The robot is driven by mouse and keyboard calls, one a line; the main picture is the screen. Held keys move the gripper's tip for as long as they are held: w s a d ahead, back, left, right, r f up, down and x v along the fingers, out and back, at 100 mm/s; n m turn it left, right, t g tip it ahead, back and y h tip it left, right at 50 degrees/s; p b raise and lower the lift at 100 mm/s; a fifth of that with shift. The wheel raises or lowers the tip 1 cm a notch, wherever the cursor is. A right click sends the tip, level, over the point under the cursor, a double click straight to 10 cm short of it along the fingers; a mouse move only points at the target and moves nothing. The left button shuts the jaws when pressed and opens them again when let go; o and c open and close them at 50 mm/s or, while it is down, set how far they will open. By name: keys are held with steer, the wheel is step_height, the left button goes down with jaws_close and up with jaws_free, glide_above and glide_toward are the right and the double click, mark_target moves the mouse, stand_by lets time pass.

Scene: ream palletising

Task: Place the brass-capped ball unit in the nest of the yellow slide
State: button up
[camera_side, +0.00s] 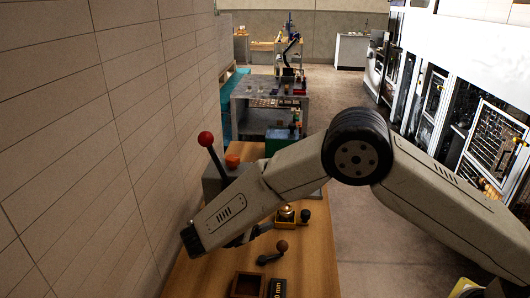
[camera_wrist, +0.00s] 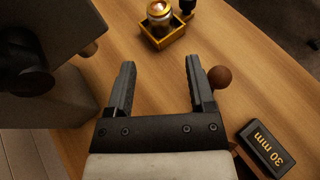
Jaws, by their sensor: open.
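The brass-capped ball unit (camera_wrist: 160,12) stands upright within the walls of the yellow slide (camera_wrist: 167,39), at the top of the wrist view. How deep it sits cannot be told. In the side view the unit (camera_side: 286,211) and the slide (camera_side: 284,226) show on the wooden bench, just beyond my forearm. My gripper (camera_wrist: 159,64) is open, with nothing between its fingers. Its fingertips point toward the slide and are apart from it. In the side view my arm largely hides the gripper.
A brown-knobbed lever (camera_wrist: 220,77) is close beside my right finger. A dark "30 mm" block (camera_wrist: 266,148) lies at lower right. A wooden tray (camera_side: 248,284) is at the bench front. A grey machine with a red-knobbed lever (camera_side: 206,139) stands left, near the wall.

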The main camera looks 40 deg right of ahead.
steer(key=shift+s+d, duration=0.2)
steer(key=shift+d, duration=0.25)
steer(key=s+d+m+g+y, duration=0.1)
steer(key=s+d+m+y, duration=0.2)
steer(key=s+d+m+g+y, duration=0.2)
steer(key=s+d+m+y, duration=0.1)
steer(key=s+d, duration=0.1)
steer(key=shift+r+m, duration=0.15)
steer(key=shift+m, duration=0.15)
steer(key=s+d+r+m+t+y, duration=0.1)
steer(key=s+d+m+y, duration=0.1)
steer(key=s+m, duration=0.3)
steer(key=s+d+r+m+t+y, duration=0.1)
steer(key=s+d+m+t+y, duration=0.1)
steer(key=s+m+y, duration=0.3)
steer(key=s+m, duration=0.1)
steer(key=m, duration=0.2)
steer(key=shift+s+d+m, duration=0.2)
steer(key=shift+d+m, duration=0.1)
steer(key=shift+d, duration=0.05)
